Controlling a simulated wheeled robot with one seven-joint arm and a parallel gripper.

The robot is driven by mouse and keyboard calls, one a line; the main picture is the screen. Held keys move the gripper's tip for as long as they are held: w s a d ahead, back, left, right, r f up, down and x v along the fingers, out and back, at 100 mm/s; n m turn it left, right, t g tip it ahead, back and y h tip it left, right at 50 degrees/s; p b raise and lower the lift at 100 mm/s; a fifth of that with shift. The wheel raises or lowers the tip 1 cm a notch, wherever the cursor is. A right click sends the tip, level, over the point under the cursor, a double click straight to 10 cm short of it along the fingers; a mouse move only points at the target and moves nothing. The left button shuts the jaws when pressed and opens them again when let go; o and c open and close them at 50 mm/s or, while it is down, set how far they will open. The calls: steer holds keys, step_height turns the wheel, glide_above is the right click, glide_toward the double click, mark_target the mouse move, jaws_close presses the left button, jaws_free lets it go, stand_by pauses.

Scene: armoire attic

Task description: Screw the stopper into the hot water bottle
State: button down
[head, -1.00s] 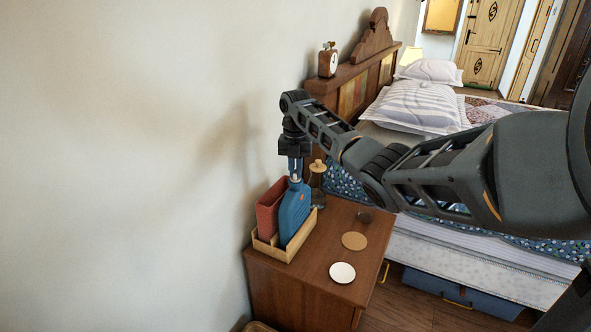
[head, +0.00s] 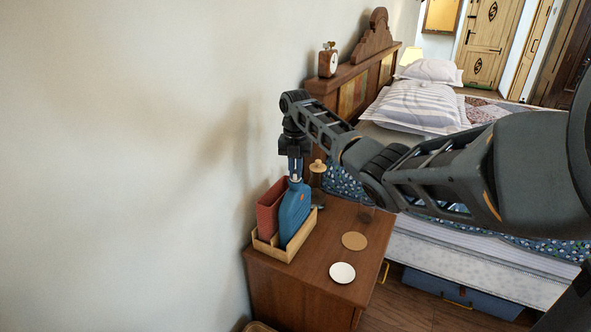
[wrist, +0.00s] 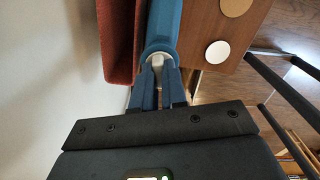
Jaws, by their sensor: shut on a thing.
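The blue hot water bottle (head: 294,212) stands upright in a light wooden holder (head: 279,252) on the nightstand. My gripper (head: 295,172) points straight down over the bottle's neck. In the wrist view my gripper (wrist: 160,86) has its blue fingers shut on a pale stopper (wrist: 157,60) at the mouth of the blue hot water bottle (wrist: 163,28). The stopper is mostly hidden between the fingers, and I cannot tell how deep it sits.
A red book-like item (head: 269,206) stands beside the bottle in the holder. The wall is close on the left, the bed on the right.

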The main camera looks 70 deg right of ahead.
steer(key=shift+r, duration=0.15)
steer(key=m+p, duration=0.2)
steer(key=m, duration=0.2)
steer(key=shift+p, duration=0.35)
steer(key=m+p, duration=0.2)
steer(key=m, duration=0.2)
steer(key=shift+m, duration=0.6)
steer(key=m+p, duration=0.2)
steer(key=m, duration=0.3)
steer(key=m+p, duration=0.1)
steer(key=m, duration=0.3)
steer(key=shift+d, duration=0.1)
steer(key=c, duration=0.8)
jaws_free()
